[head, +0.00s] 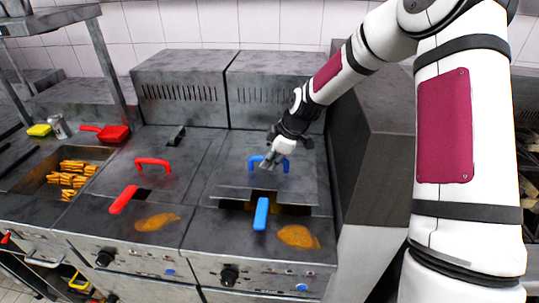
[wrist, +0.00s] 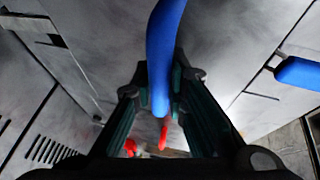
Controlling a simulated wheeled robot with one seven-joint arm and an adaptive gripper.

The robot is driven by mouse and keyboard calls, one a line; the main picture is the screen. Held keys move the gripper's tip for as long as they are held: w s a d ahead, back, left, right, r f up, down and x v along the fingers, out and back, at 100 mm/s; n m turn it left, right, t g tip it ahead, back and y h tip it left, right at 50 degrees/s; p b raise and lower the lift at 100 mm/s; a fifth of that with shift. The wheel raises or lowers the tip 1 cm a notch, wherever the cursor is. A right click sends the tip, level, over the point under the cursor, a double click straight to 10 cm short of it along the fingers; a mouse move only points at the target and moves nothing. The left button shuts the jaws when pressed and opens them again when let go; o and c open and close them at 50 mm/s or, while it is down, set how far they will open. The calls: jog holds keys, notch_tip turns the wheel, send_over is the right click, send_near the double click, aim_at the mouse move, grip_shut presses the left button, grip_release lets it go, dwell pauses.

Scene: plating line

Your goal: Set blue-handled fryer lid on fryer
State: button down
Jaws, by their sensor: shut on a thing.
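The grey fryer lid (head: 227,181) has a blue arched handle (head: 284,165). My gripper (head: 269,161) is shut on this handle, which also shows between the fingers in the wrist view (wrist: 165,45). The lid is over the rear part of the right fryer (head: 214,229). A dark strip of the fryer opening shows in front of the lid's front edge. I cannot tell whether the lid touches the fryer top. A blue basket handle (head: 261,214) sticks out of the opening toward the front; it also shows in the wrist view (wrist: 298,72).
The left fryer has a lid with a red handle (head: 153,162) and a red basket handle (head: 124,199). Food fills a bin (head: 110,153) farther left, near a red pan (head: 112,134). A tall steel cabinet (head: 375,150) stands close on the right. Orange stains mark the fryer fronts.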

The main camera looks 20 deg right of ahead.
jog(key=shift+f+b, duration=0.55)
jog(key=shift+f, duration=1.5)
jog(key=c, duration=1.5)
grip_release()
jog(key=shift+f, duration=0.1)
